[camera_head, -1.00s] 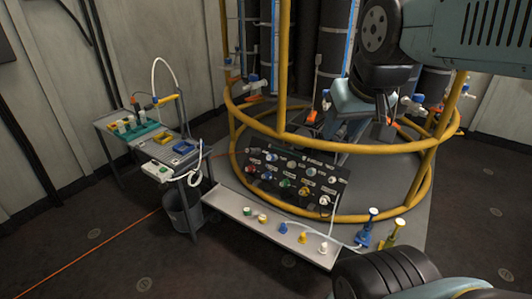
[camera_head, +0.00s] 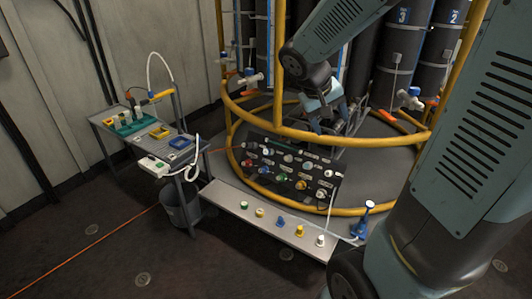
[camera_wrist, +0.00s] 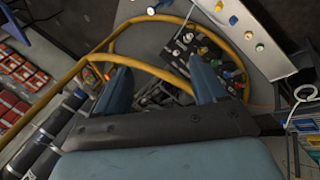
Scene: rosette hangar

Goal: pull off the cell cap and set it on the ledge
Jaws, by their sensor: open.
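A black panel (camera_head: 268,177) with several coloured caps and labels leans by the yellow ring rail. I cannot tell which of them is the cell cap. A long grey ledge (camera_head: 268,222) runs in front of the panel. Green, yellow, blue and white caps stand along it. My gripper (camera_head: 328,116) is above and behind the panel's top edge, touching no cap that I can see. In the wrist view my gripper (camera_wrist: 162,78) is open and empty between two blue fingers. The panel (camera_wrist: 187,45) shows beyond the right finger, which hides part of that area.
Yellow rails (camera_head: 283,70) curve around the panel and rise near my arm. Dark cylinders (camera_head: 400,45) stand behind. A side table (camera_head: 150,148) with trays and a hose is at left, with a bin (camera_head: 180,207) below. A blue-handled fitting (camera_head: 364,222) stands at the ledge's right end.

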